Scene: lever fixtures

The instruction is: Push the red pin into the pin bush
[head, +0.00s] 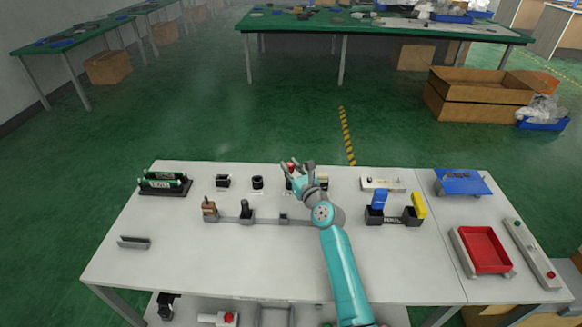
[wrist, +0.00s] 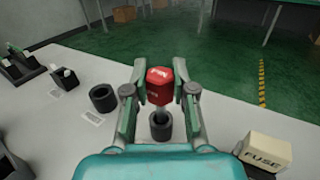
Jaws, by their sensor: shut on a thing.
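The red pin (wrist: 159,87) is between the fingers of my gripper (wrist: 160,92) in the wrist view, with its red head upright. My gripper is shut on it. A black round bush (wrist: 161,125) shows just below the red head in the wrist view; whether the pin's lower end is inside it cannot be told. In the head view my gripper (head: 303,172) is over the back middle of the table, and the red pin (head: 291,171) is partly hidden by the fingers. A second black bush (wrist: 103,98) stands to the left, empty; it also shows in the head view (head: 257,182).
A cream fuse block (wrist: 264,150) stands close on the right. A black square socket (head: 222,181) and a green-board rack (head: 165,182) stand to the left. A lever fixture (head: 246,212) lies in front. Blue and yellow levers (head: 395,212) stand right of my arm.

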